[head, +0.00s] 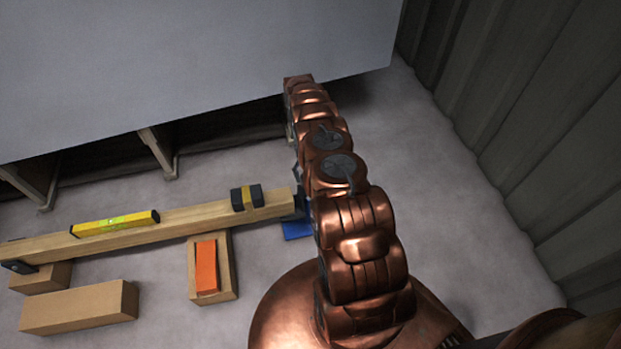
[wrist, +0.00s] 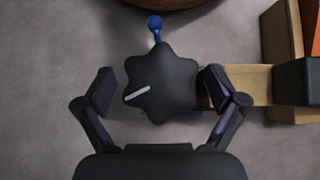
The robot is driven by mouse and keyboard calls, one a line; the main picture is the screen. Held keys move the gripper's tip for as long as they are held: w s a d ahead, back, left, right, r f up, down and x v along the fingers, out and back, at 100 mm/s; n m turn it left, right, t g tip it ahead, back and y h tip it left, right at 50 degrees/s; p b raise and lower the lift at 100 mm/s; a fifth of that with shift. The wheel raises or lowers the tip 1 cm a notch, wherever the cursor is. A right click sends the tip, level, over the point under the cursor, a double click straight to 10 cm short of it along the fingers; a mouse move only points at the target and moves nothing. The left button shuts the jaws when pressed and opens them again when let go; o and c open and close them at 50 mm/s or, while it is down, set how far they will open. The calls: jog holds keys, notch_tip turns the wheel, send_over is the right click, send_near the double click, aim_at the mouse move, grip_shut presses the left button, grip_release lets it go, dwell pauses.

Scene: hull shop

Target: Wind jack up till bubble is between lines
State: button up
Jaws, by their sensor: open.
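The jack's dark star-shaped knob (wrist: 160,88) with a pale line mark shows in the wrist view, at the end of the wooden beam. A blue ball-ended lever (wrist: 155,24) sticks out beyond it. My gripper (wrist: 158,90) is open, with one finger on each side of the knob; I cannot tell whether they touch it. In the head view the knob is hidden behind my arm, and only part of the jack's blue base (head: 297,231) shows. The yellow level (head: 115,223) lies on the beam (head: 190,217). Its greenish vial shows, but the bubble's place is too small to tell.
A black and yellow block (head: 247,198) sits on the beam near the jack. An orange wedge (head: 206,266) lies on a wooden block under the beam. A long wooden block (head: 80,307) lies in front. A large grey panel (head: 180,70) overhangs behind; the right-hand floor is clear.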

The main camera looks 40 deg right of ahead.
jog(key=shift+a+r, duration=0.1)
jog(key=shift+r, duration=4.05)
jog(key=shift+w+r, duration=0.1)
jog(key=s+a+r+n+t+h, duration=0.1)
jog(key=s+a+r, duration=0.1)
jog(key=a+r, duration=0.45)
jog(key=s+a+r+n+t, duration=0.1)
jog(key=a+r, duration=0.2)
jog(key=r, duration=0.7)
jog(key=s+a+r+n+t+h, duration=0.1)
jog(key=s+a+r, duration=0.1)
jog(key=a+r, duration=0.45)
jog(key=s+a+r+t, duration=0.1)
jog(key=s+a+r, duration=0.15)
jog(key=s, duration=0.55)
jog(key=s+a+r+n+t+h, duration=0.15)
jog(key=s+r, duration=0.25)
jog(key=s, duration=0.4)
jog(key=s+a+r, duration=0.3)
jog(key=s, duration=0.6)
notch_tip(320, 180, up, 26)
jog(key=t+p, duration=0.1)
jog(key=p, duration=2.4)
jog(key=shift+s, duration=0.3)
